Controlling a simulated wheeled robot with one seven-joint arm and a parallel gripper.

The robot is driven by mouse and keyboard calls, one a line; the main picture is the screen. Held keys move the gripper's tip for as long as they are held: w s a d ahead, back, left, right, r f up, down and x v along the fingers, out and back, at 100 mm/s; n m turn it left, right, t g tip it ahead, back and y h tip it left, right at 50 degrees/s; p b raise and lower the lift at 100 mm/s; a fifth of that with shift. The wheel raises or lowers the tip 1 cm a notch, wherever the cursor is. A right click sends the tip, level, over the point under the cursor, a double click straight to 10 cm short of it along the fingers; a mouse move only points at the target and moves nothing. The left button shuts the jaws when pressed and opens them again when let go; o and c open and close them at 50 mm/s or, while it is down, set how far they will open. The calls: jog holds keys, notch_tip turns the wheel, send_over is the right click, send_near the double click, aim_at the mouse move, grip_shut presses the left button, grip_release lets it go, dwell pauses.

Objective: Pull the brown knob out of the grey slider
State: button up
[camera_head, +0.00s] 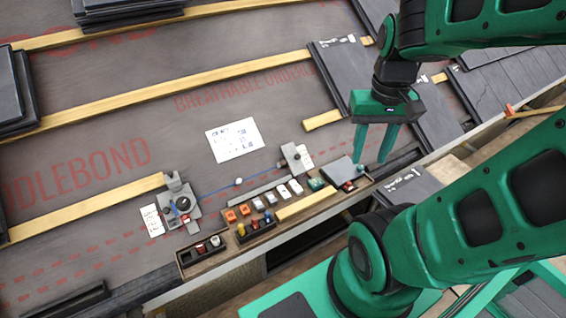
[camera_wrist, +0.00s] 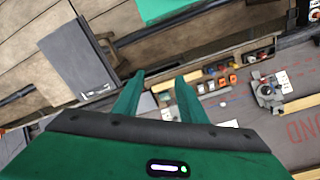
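I cannot make out a brown knob for certain in either view. A grey fixture with a dark round knob (camera_head: 183,203) stands on the underlay at the left in the head view; it also shows at the right of the wrist view (camera_wrist: 267,91). A smaller grey plate with a dark part (camera_head: 295,157) lies farther right, and I cannot tell which piece is the slider. My gripper (camera_head: 371,160) points down, fingers apart and nothing visible between them, right of the small grey plate. Its fingers also show in the wrist view (camera_wrist: 160,80).
A wooden tray (camera_head: 225,250) with several small coloured parts runs along the roof edge. A dark slate (camera_head: 405,187) lies right of my gripper. A printed sheet (camera_head: 234,140) lies on the underlay. Wooden battens (camera_head: 150,92) cross the roof. Bare underlay surrounds the sheet.

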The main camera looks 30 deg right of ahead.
jog(key=w+d+f+n, duration=0.2)
jog(key=w+f, duration=0.2)
jog(key=w, duration=0.5)
jog(key=n+t, duration=0.4)
send_over(283, 162)
jog(key=s, duration=0.5)
notch_tip(283, 162, down, 21)
jog(key=x, duration=1)
jog(key=shift+w+f, duration=0.1)
jog(key=shift+w, duration=0.3)
grip_shut()
